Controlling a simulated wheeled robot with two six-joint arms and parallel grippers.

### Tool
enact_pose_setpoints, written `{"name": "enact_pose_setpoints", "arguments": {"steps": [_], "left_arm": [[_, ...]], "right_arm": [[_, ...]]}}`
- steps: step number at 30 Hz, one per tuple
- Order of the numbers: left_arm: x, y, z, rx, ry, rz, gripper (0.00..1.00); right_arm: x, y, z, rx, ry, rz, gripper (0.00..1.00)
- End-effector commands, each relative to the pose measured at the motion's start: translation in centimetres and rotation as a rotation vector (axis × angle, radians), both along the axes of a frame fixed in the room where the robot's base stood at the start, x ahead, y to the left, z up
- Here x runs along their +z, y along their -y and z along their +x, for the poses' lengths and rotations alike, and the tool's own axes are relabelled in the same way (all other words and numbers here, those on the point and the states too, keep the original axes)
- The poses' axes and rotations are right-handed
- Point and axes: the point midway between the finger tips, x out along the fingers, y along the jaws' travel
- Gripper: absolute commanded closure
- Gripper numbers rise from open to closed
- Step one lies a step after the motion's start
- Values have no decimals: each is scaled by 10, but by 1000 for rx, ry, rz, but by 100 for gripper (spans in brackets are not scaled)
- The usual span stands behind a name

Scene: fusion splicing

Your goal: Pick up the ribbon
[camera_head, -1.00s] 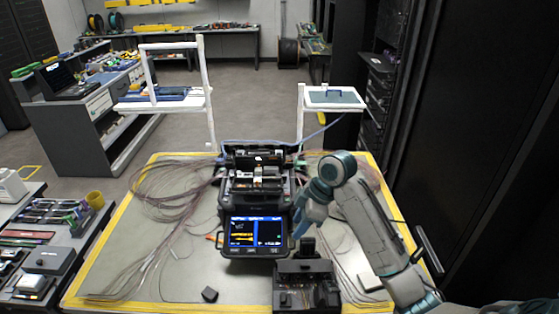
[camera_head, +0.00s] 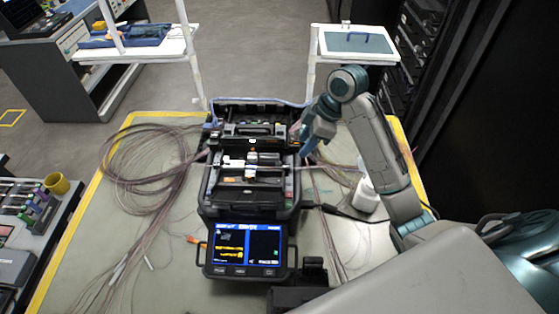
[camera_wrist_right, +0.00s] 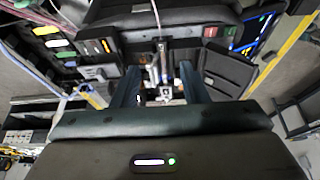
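The fusion splicer (camera_head: 215,195) stands open on the table, its screen (camera_head: 244,247) lit. A thin pinkish ribbon (camera_head: 325,167) leaves its right side, and a bundle of ribbon loops (camera_head: 130,170) lies to its left. My right gripper (camera_head: 308,142) is above the splicer's right rear part, pointing down. In the right wrist view, the gripper (camera_wrist_right: 160,88) has its two dark fingers apart. A pale thin strand and small splicer parts show between and beyond them; I cannot tell whether the strand touches a finger. My left gripper is not in view.
A white bottle (camera_head: 366,195) stands right of the splicer near my right forearm. A dark device (camera_head: 297,297) is in front of the splicer. White stands with trays (camera_head: 357,39) rise behind the table. The table's left front (camera_head: 75,270) is mostly clear.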

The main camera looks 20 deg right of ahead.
Motion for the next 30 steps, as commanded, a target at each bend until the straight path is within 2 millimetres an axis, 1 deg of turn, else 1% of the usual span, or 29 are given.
{"name": "enact_pose_setpoints", "arguments": {"steps": [1,2,3,6,11,16,18,21,24,29,30], "left_arm": [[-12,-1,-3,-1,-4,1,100],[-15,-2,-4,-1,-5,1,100],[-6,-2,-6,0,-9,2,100],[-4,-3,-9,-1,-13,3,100],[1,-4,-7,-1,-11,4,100],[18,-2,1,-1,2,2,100],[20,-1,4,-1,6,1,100],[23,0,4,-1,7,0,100],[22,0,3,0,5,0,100],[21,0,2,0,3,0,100],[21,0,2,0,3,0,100]], "right_arm": [[-15,-4,1,0,-2,2,60],[-20,-6,2,1,-2,3,60],[-20,-8,3,0,-3,4,60],[-31,-12,5,0,-2,2,60],[-40,-14,7,0,-2,0,60],[-62,-20,9,0,-6,2,60],[-73,-23,11,0,-4,3,60],[-82,-26,13,0,-2,1,60],[-87,-27,13,1,0,-1,60],[-87,-27,13,1,1,-1,60],[-87,-27,13,1,1,-1,64]]}}
